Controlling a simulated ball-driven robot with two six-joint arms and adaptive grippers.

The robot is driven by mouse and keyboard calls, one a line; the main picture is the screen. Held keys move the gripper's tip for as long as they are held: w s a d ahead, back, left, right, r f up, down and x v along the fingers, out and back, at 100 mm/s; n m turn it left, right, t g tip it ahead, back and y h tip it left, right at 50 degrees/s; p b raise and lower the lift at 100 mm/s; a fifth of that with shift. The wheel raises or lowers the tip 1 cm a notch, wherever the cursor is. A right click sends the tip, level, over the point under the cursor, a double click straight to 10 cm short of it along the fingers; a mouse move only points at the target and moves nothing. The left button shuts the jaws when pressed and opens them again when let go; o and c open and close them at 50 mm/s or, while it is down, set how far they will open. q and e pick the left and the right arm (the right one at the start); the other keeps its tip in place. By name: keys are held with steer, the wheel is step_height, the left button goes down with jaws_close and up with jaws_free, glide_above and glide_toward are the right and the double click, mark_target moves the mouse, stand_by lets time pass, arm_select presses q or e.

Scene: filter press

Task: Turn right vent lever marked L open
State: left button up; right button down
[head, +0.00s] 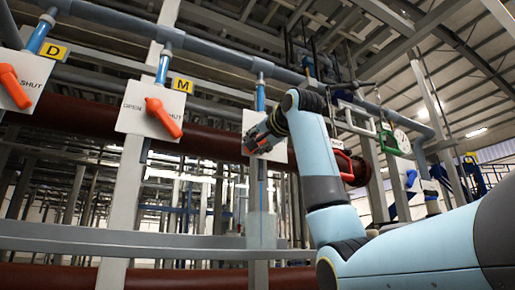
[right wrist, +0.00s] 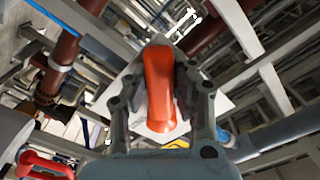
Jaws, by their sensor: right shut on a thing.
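My right gripper (right wrist: 160,78) is shut on an orange lever (right wrist: 160,90), with a finger on each side of it in the right wrist view. The lever stands in front of a pale square panel (right wrist: 215,102). In the head view my right arm reaches up to this panel (head: 279,152), and the right gripper (head: 258,139) is at its middle. The arm and gripper cover most of the lever and part of the panel there. No letter L can be read in either view. My left gripper is not in view.
To the left, one panel (head: 133,105) marked M has an orange lever (head: 163,117), and another marked D has its own lever (head: 14,86). A grey pipe (head: 215,55) runs above the panels. A grey rail (head: 100,240) crosses below. A red handle (head: 347,163) is right of my arm.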

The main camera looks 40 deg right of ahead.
steer(key=shift+r, duration=0.15)
stand_by(0.3)
steer(key=c, duration=1.1)
jaws_free()
steer(key=v, duration=1.2)
